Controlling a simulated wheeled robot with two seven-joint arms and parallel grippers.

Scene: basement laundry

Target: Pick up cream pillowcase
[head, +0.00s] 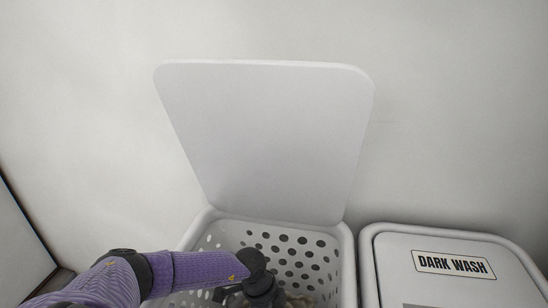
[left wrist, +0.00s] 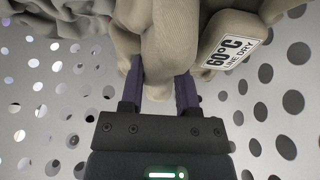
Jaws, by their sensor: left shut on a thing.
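A beige-cream cloth, which looks like the cream pillowcase (left wrist: 172,38), lies bunched in folds in the left wrist view. A white tag reading "60°C LINE DRY" (left wrist: 231,50) shows on the cloth to the right. My left gripper (left wrist: 159,84) has its two dark fingers on either side of a fold and is shut on it. In the head view my left gripper (head: 262,290) is down inside the open white hamper (head: 347,262), and only a bit of cloth (head: 299,301) shows beside it. My right gripper is not in view.
The hamper has perforated walls, and its white lid (head: 268,140) stands raised against the wall. A closed bin marked "DARK WASH" (head: 454,264) stands close on the right. A greyer cloth part (left wrist: 60,18) shows at the upper left in the wrist view.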

